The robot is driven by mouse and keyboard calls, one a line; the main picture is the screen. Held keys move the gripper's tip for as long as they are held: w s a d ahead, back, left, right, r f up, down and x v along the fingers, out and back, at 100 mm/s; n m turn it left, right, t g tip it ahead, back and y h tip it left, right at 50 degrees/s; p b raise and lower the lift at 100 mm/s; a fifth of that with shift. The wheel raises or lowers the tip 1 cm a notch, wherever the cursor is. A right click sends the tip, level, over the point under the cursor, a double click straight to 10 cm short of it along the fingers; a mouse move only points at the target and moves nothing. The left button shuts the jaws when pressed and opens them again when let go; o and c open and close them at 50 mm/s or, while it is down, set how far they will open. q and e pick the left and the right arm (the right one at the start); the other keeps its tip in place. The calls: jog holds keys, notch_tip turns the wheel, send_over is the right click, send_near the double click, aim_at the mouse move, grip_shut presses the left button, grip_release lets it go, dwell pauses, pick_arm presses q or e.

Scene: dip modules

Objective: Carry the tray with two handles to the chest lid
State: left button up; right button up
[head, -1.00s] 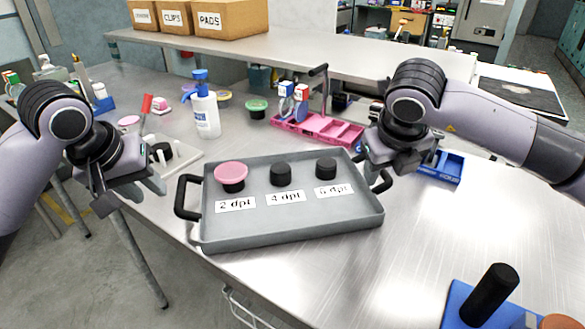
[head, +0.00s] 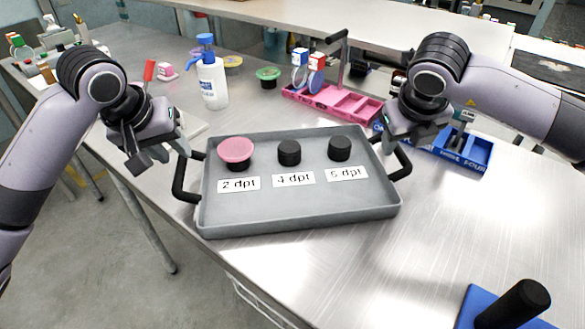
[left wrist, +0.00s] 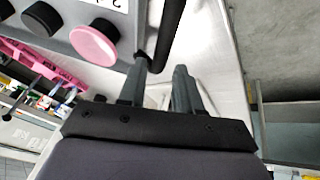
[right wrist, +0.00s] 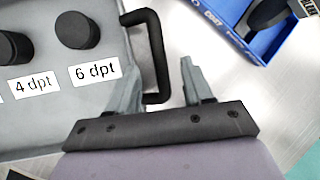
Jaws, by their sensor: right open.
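The grey tray (head: 300,219) lies flat on the metal bench. It has a black left handle (head: 180,182) and a black right handle (head: 404,163). It carries a pink-topped black piece (head: 235,150) and two black round pieces, (head: 289,152) and (head: 339,148), behind labels. My left gripper (head: 160,154) is open beside the left handle; in the left wrist view the handle (left wrist: 168,32) reaches down by one finger. My right gripper (head: 400,138) is open at the right handle; in the right wrist view the handle (right wrist: 155,50) shows between its fingers. I see no chest lid.
A pump bottle (head: 211,85), a pink organizer (head: 340,103) and a blue box (head: 462,150) stand behind the tray. A blue base with a black cylinder (head: 515,305) is at front right.

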aim_at(180, 157)
pick_arm(q)
jog(key=x, duration=0.4)
jog(key=shift+w+d+f, duration=0.1)
jog(key=shift+w+f, duration=0.1)
jog(key=shift+f, duration=0.15)
pick_arm(e)
jog(key=x, duration=0.4)
jog(key=shift+w+f, duration=0.15)
jog(key=shift+f, duration=0.2)
pick_arm(q)
jog(key=c, duration=0.4)
pick_arm(e)
jog(key=c, duration=0.4)
pick_arm(q)
grip_shut()
pick_arm(e)
jog(key=c, duration=0.5)
grip_shut()
pick_arm(q)
jog(key=shift+r, duration=0.1)
pick_arm(e)
jog(key=shift+r, duration=0.1)
